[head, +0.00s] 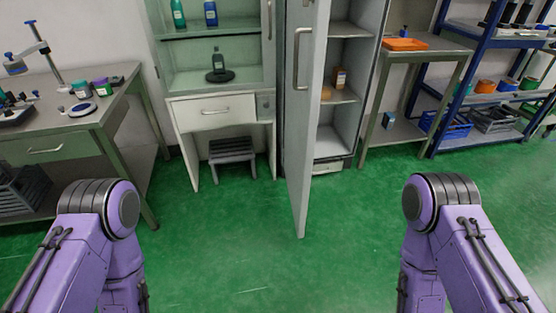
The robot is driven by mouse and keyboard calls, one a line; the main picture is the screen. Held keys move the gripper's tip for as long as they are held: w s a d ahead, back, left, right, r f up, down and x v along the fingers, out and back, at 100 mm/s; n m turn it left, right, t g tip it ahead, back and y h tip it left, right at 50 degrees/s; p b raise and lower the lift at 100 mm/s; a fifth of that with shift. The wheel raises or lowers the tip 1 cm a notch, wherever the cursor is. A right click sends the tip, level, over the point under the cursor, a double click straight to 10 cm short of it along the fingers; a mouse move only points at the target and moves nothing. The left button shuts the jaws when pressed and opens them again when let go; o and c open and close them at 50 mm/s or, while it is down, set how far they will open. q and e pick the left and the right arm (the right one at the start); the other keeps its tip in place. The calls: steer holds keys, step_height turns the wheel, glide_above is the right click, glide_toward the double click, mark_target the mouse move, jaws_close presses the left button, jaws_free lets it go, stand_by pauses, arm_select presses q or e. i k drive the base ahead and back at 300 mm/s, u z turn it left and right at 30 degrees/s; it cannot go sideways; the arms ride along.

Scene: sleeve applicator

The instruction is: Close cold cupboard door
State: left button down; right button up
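The cold cupboard door (304,110) is a tall grey panel, swung wide open and pointing out toward me. It has a vertical bar handle (297,58) on its left face. My purple arms show at the lower left and lower right, apart from the door. Both grippers are outside the view.
A glass-fronted cabinet (212,55) with a white drawer (207,112) and a grey step stool (232,151) stand left of the door. A workbench (60,145) is at left. A side table (431,44) with an orange tray (404,44) and blue racks are at right. The green floor (225,235) ahead is clear.

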mark_target(307, 30)
steer(key=u, duration=1)
steer(key=i, duration=1.2)
steer(key=z, duration=1.85)
